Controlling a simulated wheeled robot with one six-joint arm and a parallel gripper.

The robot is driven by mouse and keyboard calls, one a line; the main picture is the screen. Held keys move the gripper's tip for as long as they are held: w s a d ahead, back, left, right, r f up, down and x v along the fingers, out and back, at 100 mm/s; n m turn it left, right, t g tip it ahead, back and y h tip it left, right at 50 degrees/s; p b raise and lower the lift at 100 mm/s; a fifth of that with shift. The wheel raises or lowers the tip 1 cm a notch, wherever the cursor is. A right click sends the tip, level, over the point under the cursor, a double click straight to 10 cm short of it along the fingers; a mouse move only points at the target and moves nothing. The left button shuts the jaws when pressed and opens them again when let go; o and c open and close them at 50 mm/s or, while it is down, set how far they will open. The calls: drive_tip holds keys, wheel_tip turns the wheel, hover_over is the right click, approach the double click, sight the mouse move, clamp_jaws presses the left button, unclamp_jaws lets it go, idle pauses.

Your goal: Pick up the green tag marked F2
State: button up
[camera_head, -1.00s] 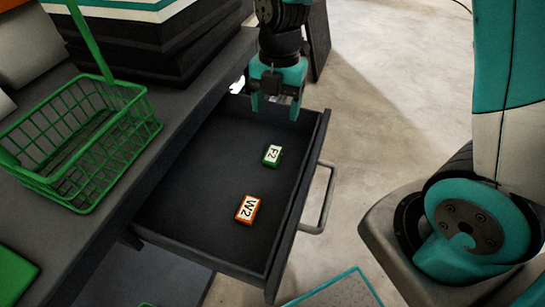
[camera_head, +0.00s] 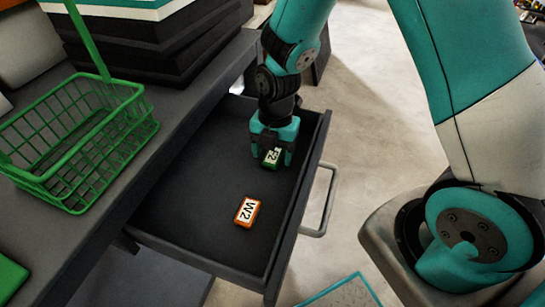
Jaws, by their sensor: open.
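The green tag marked F2 (camera_head: 270,160) lies in the open dark drawer (camera_head: 180,232), toward its far right part. Its white label faces up. My gripper (camera_head: 271,158) is down in the drawer at the tag, with its teal fingers open, one to the left and one to the right of it. The gripper body hides the far end of the tag. I cannot tell whether the fingers touch it.
An orange tag marked W2 (camera_head: 247,212) lies nearer in the same drawer. The drawer walls and handle (camera_head: 325,205) are on the right. A green wire basket (camera_head: 80,140) stands on the bench at left, with dark stacked boxes (camera_head: 165,45) behind.

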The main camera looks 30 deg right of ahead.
drive_tip(key=c, duration=1)
drive_tip(key=shift+r, duration=0.1)
